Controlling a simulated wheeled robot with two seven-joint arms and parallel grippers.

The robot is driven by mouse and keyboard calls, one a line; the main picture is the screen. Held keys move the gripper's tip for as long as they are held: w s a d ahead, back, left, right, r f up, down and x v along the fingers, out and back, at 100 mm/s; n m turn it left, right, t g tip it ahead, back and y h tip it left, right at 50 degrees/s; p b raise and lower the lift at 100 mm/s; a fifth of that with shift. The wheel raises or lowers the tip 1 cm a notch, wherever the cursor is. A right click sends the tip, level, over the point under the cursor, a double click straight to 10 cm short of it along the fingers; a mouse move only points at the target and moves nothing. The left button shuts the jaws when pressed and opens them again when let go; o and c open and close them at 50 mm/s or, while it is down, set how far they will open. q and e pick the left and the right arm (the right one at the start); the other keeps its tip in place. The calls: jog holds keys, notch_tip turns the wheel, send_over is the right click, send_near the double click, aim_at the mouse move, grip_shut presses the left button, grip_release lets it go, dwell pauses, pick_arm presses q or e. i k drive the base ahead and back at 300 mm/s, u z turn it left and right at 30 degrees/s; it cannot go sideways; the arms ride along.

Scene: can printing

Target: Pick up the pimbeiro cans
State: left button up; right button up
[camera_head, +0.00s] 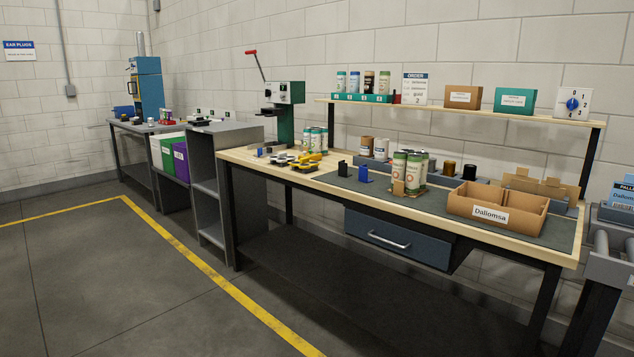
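Several cans stand on the workbench, but their labels are too small to read, so I cannot tell which are pimbeiro. One group of pale cans with green tops (413,172) stands upright on a small wooden tray (405,193) in the middle of the bench. Another group of pale green-topped cans (314,140) stands further left, beside the green press. Sample cans with white, teal, brown and red-brown bodies (354,81) stand in a teal rack (362,98) on the upper shelf. Neither of my grippers is in view.
The workbench (240,157) has a dark mat and a cardboard box labelled Dallomsa (490,216) at its right. A press (285,108), yellow-black tools (306,162) and an order sign (414,88) also show. A conveyor (605,245) stands at far right. The floor in front is clear.

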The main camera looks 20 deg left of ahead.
aim_at(409, 169)
jog(key=u, duration=1.6)
jog(key=i, duration=2.5)
jog(key=z, duration=1.2)
jog(key=i, duration=1.05)
jog(key=z, duration=0.95)
